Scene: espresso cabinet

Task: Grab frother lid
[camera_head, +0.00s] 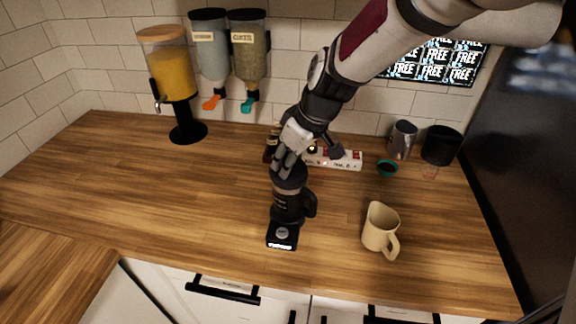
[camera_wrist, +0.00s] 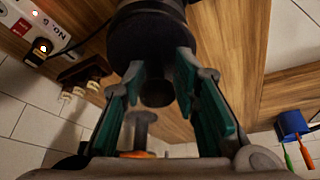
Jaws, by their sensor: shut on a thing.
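The frother (camera_head: 287,212) is a dark jug with a side handle, upright on a black base (camera_head: 283,236) with a lit front display, near the middle of the counter. Its black lid (camera_head: 290,179) sits at the top, partly covered by my gripper (camera_head: 286,165), which reaches down from above. In the wrist view the round dark body (camera_wrist: 150,18) fills the top middle, and the lid's knob (camera_wrist: 157,92) sticks out between the green-padded fingers of my gripper (camera_wrist: 160,75). The fingers are closed on the knob. The lid appears seated on the frother.
A cream pitcher (camera_head: 380,232) stands to the right. A white power strip (camera_head: 340,160), metal cup (camera_head: 402,139), black canister (camera_head: 441,146) and teal ring (camera_head: 387,168) are behind. The left counter (camera_head: 150,190) is clear.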

